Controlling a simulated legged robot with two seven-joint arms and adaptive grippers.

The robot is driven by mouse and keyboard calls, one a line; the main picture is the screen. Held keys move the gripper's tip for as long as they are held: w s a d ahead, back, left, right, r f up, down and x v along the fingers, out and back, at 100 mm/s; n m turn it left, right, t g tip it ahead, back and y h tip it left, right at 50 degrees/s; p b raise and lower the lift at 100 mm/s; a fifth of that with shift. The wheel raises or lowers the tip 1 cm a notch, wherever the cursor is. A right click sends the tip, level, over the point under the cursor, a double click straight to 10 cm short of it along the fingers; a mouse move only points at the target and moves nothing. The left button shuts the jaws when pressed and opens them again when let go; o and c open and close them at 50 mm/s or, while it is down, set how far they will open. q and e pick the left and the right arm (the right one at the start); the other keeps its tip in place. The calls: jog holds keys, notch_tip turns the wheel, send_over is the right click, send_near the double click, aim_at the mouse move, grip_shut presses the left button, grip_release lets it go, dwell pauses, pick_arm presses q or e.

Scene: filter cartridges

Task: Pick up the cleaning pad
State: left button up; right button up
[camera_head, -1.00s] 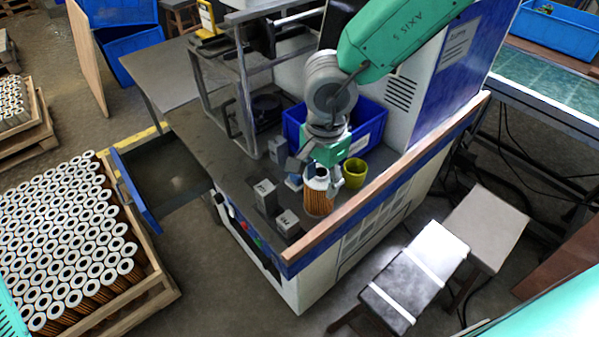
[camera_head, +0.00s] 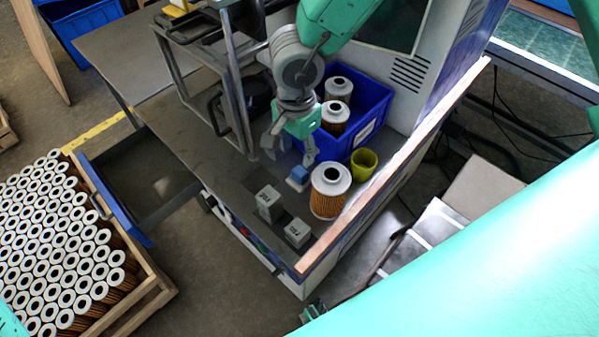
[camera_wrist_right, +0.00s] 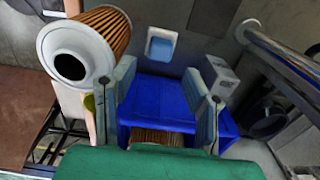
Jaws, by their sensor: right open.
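The cleaning pad (camera_head: 299,177), a small blue and white block, lies on the grey machine top. It also shows in the right wrist view (camera_wrist_right: 161,46), near the top centre. My right gripper (camera_head: 291,153) is open and empty, just above and behind the pad. In the right wrist view its two fingers (camera_wrist_right: 160,92) are spread wide, with the pad beyond their tips and apart from them. A filter cartridge (camera_head: 329,190) stands upright to the right of the pad and shows in the wrist view (camera_wrist_right: 86,45). My left gripper is not in view.
A blue bin (camera_head: 367,116) with filter cartridges stands behind the pad. A yellow cup (camera_head: 363,164) is beside the cartridge. Two grey blocks (camera_head: 268,203) stand in front. A metal frame (camera_head: 234,92) rises at the left and a wooden rail (camera_head: 400,158) edges the right.

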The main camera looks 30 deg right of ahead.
aim_at(300, 171)
jog(key=f, duration=0.2)
jog(key=a+f, duration=0.1)
jog(key=f, duration=0.1)
jog(key=shift+w+f, duration=0.15)
jog(key=shift+f, duration=0.05)
jog(key=f, duration=0.2)
jog(key=d+f, duration=0.2)
jog(key=f, duration=0.1)
jog(key=shift+w+d+f, duration=0.25)
jog(key=shift+f, duration=0.05)
jog(key=shift+a+f, duration=0.15)
jog(key=shift+a, duration=0.6)
jog(key=c, duration=0.9)
jog(key=shift+d, duration=0.45)
grip_shut()
jog(key=shift+d+r, duration=0.1)
jog(key=shift+r, duration=0.15)
jog(key=r, duration=0.9)
jog(key=shift+a+r, duration=0.3)
jog(key=shift+r, duration=0.05)
jog(key=shift+d, duration=0.15)
